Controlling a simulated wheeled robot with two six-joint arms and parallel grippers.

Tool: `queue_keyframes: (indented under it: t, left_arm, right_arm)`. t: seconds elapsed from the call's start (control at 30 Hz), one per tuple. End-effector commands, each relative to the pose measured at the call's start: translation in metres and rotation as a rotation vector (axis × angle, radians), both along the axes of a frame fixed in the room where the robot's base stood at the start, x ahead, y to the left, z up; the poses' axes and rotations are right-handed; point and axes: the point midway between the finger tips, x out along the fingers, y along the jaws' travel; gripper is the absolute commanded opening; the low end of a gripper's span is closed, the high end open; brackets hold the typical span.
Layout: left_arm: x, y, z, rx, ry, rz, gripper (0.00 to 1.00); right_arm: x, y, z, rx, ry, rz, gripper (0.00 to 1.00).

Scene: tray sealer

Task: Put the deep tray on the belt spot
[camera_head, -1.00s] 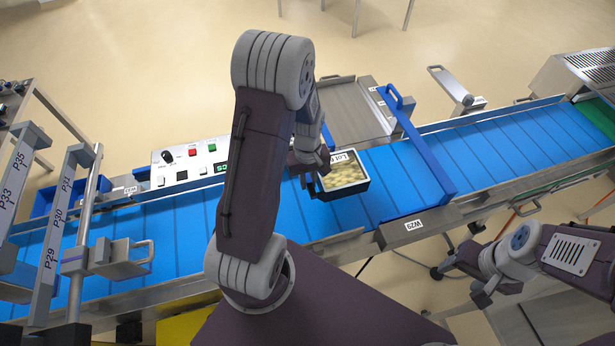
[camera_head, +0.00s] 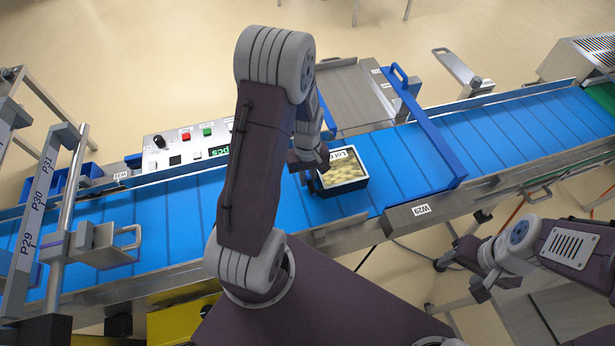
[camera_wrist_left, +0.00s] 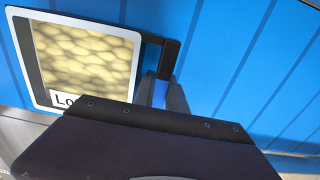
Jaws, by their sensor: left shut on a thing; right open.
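The deep tray (camera_head: 343,181) is black with a pale rim, a "Lo..." label and yellowish, rounded contents. In the head view it is over the blue belt (camera_head: 410,160), left of the blue gate. My left gripper (camera_head: 312,176) is at its left side, shut on it. In the left wrist view the tray (camera_wrist_left: 84,62) shows at upper left, with the gripper fingers (camera_wrist_left: 162,92) at its black side handle. Whether the tray touches the belt I cannot tell. No marked belt spot is visible. My right gripper (camera_head: 478,290) is open and empty, off the belt at lower right.
A control panel (camera_head: 185,145) with buttons stands behind the belt. Posts labelled P29, P30 and P31 (camera_head: 40,200) stand at left. The belt beyond the gate is clear.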

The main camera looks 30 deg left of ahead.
Motion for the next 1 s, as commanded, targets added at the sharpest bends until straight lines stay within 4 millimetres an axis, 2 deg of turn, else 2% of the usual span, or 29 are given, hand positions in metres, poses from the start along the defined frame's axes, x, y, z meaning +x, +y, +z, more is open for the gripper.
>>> queue_keyframes:
  t: [1.0]
  left_arm:
    - [-0.0032, -0.0037, 0.0019, 0.0, 0.0, 0.0, 0.0]
  right_arm:
    - [0.0, 0.0, 0.0042, 0.0, 0.0, 0.0, 0.6]
